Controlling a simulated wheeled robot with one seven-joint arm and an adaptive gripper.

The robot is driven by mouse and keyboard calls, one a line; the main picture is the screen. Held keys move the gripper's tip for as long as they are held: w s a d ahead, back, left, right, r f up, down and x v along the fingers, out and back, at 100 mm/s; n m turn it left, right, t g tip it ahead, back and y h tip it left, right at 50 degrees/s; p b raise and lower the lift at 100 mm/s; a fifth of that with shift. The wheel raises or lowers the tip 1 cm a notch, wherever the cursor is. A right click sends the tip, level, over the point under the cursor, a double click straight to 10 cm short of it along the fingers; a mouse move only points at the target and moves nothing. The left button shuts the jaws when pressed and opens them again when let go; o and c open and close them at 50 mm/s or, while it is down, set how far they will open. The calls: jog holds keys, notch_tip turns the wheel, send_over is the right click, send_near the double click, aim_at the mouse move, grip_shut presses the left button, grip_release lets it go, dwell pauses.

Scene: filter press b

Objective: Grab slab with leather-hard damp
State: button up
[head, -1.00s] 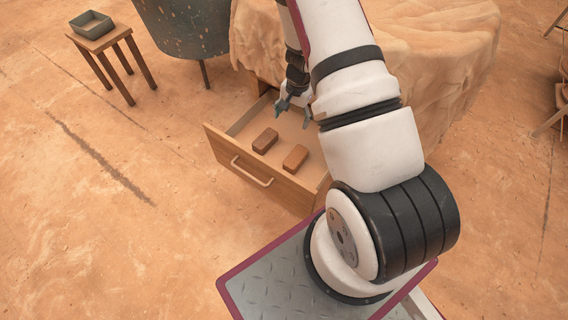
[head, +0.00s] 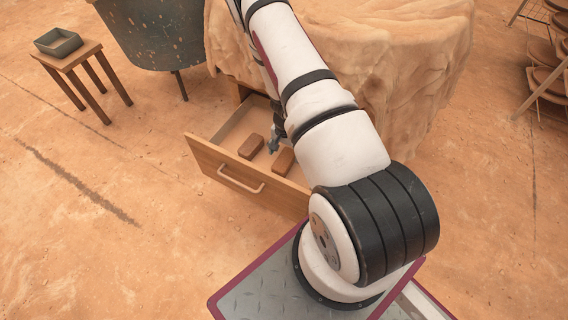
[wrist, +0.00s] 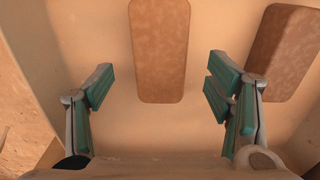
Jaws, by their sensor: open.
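Two brown brick-like slabs lie apart on the pale floor of an open drawer. The left slab (head: 251,146) also shows in the wrist view (wrist: 159,50), between and ahead of my fingers. The right slab (head: 283,160) also shows in the wrist view (wrist: 280,55), beyond my right finger and partly in shadow. I cannot tell by look which one is leather-hard damp. My gripper (wrist: 160,90) is open and empty, its teal-padded fingers spread wider than the middle slab. In the head view my arm partly hides the gripper (head: 274,144), which is over the drawer.
The wooden drawer (head: 210,166) has a front handle (head: 240,181). A cloth-like tan cover (head: 400,65) drapes behind it. A dark tub (head: 155,35) and a stool (head: 68,60) with a grey tray (head: 58,42) stand left. A rack (head: 545,75) stands right. The left foreground floor is clear.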

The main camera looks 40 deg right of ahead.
aim_at(284, 159)
jog(key=f+b, duration=0.2)
jog(key=f, duration=0.3)
jog(key=shift+a, duration=0.2)
jog(key=shift+c, duration=0.3)
grip_shut()
jog(key=shift+r, duration=0.15)
